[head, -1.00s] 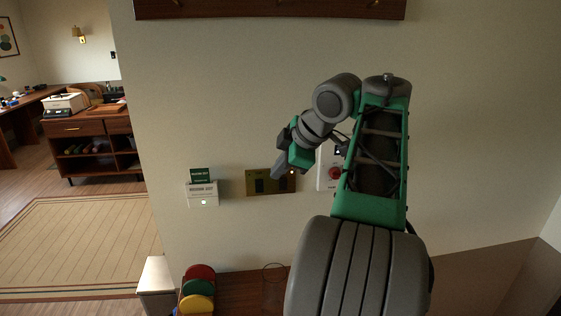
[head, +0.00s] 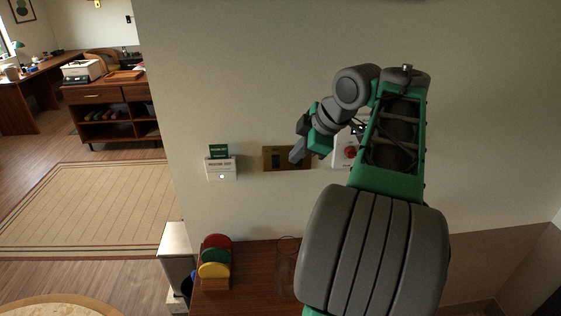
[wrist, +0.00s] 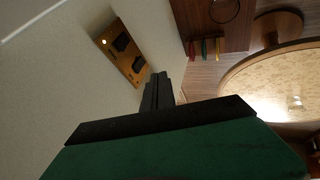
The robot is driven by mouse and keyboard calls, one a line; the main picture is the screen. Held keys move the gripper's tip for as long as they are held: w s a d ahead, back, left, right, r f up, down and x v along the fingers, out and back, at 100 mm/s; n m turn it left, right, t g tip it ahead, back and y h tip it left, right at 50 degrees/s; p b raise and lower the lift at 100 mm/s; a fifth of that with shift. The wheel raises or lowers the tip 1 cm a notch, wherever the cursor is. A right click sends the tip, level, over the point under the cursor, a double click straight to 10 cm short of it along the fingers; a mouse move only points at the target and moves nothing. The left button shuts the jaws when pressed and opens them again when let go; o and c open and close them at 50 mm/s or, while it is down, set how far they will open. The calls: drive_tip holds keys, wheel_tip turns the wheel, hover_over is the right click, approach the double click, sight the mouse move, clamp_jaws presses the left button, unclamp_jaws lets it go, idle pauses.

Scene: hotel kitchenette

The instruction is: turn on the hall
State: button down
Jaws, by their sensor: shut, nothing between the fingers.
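A brass switch plate (head: 270,163) is on the wall. The wrist view shows it (wrist: 133,66) with two dark rocker switches and a small lit dot at one end. My gripper (head: 296,158) is shut and empty, in front of the right part of the plate in the head view, hiding some of it. In the wrist view the closed fingers (wrist: 158,80) point past the plate's lower end and look apart from it. I cannot tell how far the tips are from the wall. No label on the rockers is readable.
Left of the plate is a white card holder (head: 221,169) with a small light and a green card. To its right is a white panel with a red button (head: 351,152), partly behind my arm. Below is a wooden counter (head: 250,285) with a rack of coloured discs (head: 216,256).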

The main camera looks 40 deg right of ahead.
sight(280, 167)
drive_tip(key=x, duration=0.3)
drive_tip(key=w+d+p+x, duration=0.1)
drive_tip(key=x, duration=0.3)
drive_tip(key=r+x, duration=0.1)
drive_tip(key=x, duration=0.3)
drive_tip(key=shift+w+d+f+p, duration=0.15)
drive_tip(key=shift+w+d+p, duration=0.2)
drive_tip(key=shift+w, duration=0.15)
drive_tip(key=shift+w+d+f, duration=0.15)
drive_tip(key=shift+w+d, duration=0.05)
drive_tip(key=shift+w, duration=0.15)
drive_tip(key=shift+f, duration=0.15)
drive_tip(key=f+b, duration=0.1)
drive_tip(key=b, duration=0.2)
drive_tip(key=shift+w+d, duration=0.15)
drive_tip(key=shift+r+p, duration=1)
drive_tip(key=shift+r, duration=0.45)
